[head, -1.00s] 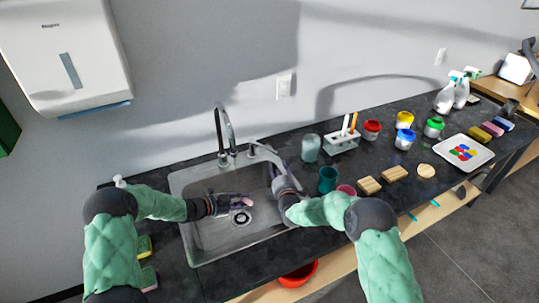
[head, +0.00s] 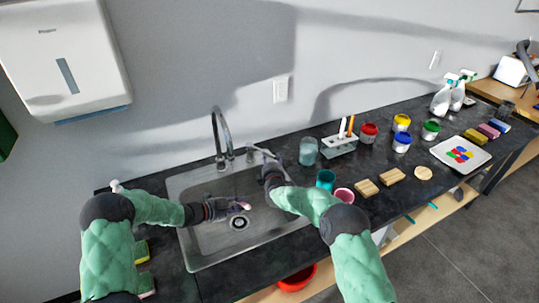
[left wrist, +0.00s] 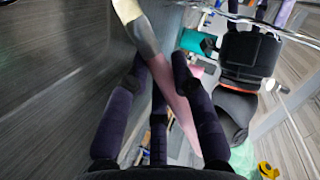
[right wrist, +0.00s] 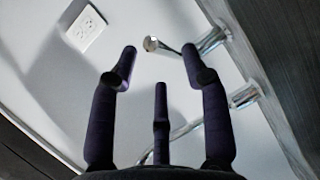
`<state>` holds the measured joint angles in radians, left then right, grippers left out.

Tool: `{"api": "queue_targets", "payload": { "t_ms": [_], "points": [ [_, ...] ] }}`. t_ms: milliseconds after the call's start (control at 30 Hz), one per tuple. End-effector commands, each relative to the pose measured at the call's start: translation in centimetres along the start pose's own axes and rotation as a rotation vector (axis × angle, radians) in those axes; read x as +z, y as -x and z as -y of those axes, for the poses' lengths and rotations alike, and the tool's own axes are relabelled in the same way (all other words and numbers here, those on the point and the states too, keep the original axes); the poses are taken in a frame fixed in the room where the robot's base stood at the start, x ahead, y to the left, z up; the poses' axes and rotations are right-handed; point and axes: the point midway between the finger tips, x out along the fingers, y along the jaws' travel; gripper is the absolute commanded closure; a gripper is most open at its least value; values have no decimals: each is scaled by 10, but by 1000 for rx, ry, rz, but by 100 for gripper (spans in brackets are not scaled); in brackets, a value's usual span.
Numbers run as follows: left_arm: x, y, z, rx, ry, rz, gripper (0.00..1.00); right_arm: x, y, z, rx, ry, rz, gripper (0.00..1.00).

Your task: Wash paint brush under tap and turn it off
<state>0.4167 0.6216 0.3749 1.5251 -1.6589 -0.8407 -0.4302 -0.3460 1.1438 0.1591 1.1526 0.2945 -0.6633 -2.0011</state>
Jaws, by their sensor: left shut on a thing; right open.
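The paint brush (left wrist: 178,95) has a pink handle, a metal ferrule and pale bristles. My left gripper (left wrist: 160,68) is shut on its handle. In the head view, the left gripper (head: 232,207) is low over the sink (head: 210,250), near the drain, with a bit of the brush (head: 245,206) showing. The tap (head: 219,130) has a tall curved spout at the back of the sink. Its metal lever (head: 260,152) is to the right. My right gripper (head: 268,167) is open just below the lever. In the right wrist view, the lever (right wrist: 185,47) lies beyond the open fingers (right wrist: 159,52). I cannot make out any water.
Right of the sink stand a glass jar (head: 308,151), a teal cup (head: 326,179), a pink cup (head: 344,195) and a brush rack (head: 340,146). Paint pots and a palette (head: 482,158) are farther right. Sponges (head: 140,252) lie left of the sink.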

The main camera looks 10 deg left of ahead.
Motion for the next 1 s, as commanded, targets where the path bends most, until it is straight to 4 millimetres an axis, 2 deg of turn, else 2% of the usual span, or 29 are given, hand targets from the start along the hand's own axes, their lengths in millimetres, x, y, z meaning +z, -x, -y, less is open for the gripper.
{"api": "queue_targets", "payload": {
  "t_ms": [200,400,900,967,1000],
  "points": [
    [0,0,0,0,0,0,94,0,-26,1,1,1,0,53],
    [0,0,0,0,0,0,94,0,-42,1,0,1,0,53],
    [0,0,0,0,0,0,94,0,-50,0,0,1,-1,53],
    [0,0,0,0,0,0,94,0,-50,0,0,1,-1,67],
    [0,0,0,0,0,0,94,0,-50,0,0,1,-1,78]
  ]
}}
